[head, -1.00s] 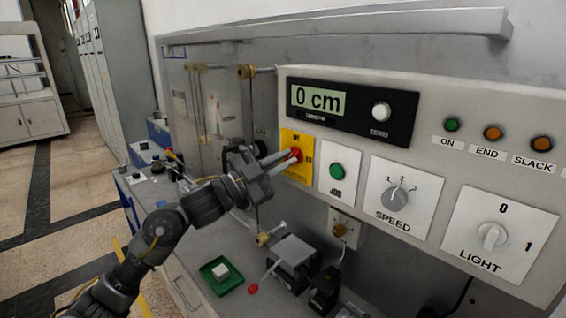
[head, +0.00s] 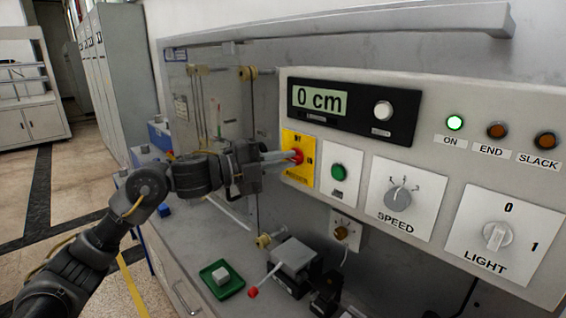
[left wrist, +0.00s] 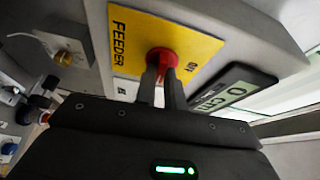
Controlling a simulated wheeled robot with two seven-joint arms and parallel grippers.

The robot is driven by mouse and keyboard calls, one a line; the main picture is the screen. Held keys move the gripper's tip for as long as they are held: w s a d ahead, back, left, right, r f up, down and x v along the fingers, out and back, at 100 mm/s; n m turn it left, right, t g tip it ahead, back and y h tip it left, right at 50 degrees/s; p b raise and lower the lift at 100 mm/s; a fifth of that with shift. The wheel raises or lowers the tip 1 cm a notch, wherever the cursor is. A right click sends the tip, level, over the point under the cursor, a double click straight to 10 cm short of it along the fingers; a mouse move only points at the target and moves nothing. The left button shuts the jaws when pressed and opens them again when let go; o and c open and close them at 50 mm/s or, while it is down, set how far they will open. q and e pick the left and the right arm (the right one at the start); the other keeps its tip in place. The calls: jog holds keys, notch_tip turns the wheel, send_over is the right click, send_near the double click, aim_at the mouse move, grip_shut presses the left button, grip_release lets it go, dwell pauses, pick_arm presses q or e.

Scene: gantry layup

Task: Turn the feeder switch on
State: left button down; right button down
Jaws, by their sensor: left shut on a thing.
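The feeder switch is a red knob (head: 297,156) on a yellow plate (head: 300,172) at the left end of the control panel. My left gripper (head: 290,157) reaches it from the left with its fingers shut on the red knob. In the left wrist view, the fingertips (left wrist: 161,75) close on the red knob (left wrist: 162,57), which sits on the yellow plate marked FEEDER (left wrist: 200,40). The fingers cover part of the knob. My right gripper is not in view.
The panel also has a length display (head: 320,100) reading 0 cm, a green jog button (head: 338,172), a SPEED knob (head: 397,197) and a LIGHT switch (head: 497,236). Below stand a green tray (head: 236,287) with a white block and a lever with a red ball (head: 253,293).

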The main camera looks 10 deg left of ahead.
pick_arm(q)
jog(key=shift+m, duration=0.5)
jog(key=c, duration=1.5)
grip_release()
jog(key=shift+s+a, duration=0.1)
jog(key=shift+s+a+f+b, duration=0.1)
jog(key=shift+s+a+b, duration=0.05)
jog(key=shift+a+b, duration=0.15)
jog(key=shift+b+v, duration=1.65)
jog(key=shift+v, duration=3.3)
jog(key=shift+r, duration=0.3)
